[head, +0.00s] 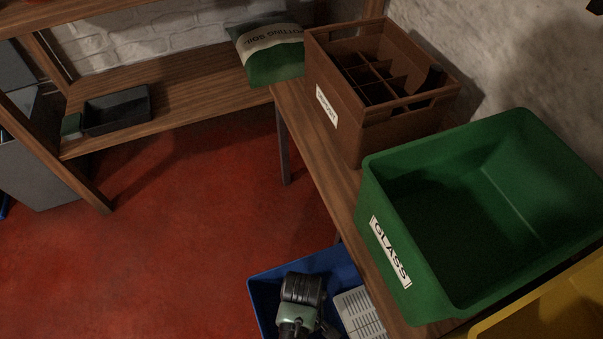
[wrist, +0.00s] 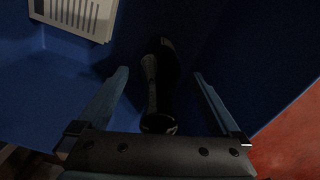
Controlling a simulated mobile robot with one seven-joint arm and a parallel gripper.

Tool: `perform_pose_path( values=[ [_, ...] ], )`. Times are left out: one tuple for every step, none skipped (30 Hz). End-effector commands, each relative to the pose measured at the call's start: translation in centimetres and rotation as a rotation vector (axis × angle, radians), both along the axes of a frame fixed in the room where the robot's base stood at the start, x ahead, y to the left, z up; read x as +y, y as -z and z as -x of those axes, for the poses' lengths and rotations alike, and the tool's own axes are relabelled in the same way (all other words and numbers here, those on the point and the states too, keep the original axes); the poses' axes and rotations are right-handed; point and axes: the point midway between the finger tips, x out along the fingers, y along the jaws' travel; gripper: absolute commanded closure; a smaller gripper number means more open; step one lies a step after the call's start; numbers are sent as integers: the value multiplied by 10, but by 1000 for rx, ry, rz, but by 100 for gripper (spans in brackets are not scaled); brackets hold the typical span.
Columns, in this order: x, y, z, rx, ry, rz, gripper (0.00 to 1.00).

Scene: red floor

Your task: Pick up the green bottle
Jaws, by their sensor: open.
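A dark bottle (wrist: 151,88) lies in the blue crate in the wrist view, its length running up the picture. It is too dark to make out its green colour well. My gripper (wrist: 160,74) is open, with one finger on each side of the bottle and a visible gap to both. The bottle's near end lies close to the gripper's palm bar. In the head view my arm's end reaches down into the blue crate (head: 262,284), and it hides the bottle and the fingers there.
A pale slotted object (head: 361,313) lies in the blue crate, right of my arm. On the bench above stand a green bin (head: 376,225) labelled GLASS, a brown divided crate (head: 335,130) and a yellow bin (head: 560,310). The red floor to the left is clear.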

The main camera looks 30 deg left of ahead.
Motion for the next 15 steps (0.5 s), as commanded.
perform_pose_path(
  values=[
    [0, 9, 0, 0, 0, 0, 0],
    [0, 10, 0, 0, 0, 0, 0],
    [0, 11, -1, -1, 0, -1, 0],
    [0, 10, -1, -1, 0, -1, 0],
    [0, 10, -1, -2, 0, 0, 0],
    [0, 9, -1, -1, 0, -1, 0],
    [0, 9, -1, -1, 0, -1, 0],
    [0, 9, -1, -1, 0, -1, 0],
    [0, 9, -1, -1, 1, -1, 2],
    [0, 9, -1, -1, 1, -1, 7],
    [0, 9, -1, -1, 1, -1, 13],
    [0, 9, -1, -1, 1, -1, 20],
    [0, 9, -1, -1, 1, -1, 25],
    [0, 9, -1, -1, 1, -1, 31],
    [0, 9, -1, -1, 1, -1, 38]
  ],
)
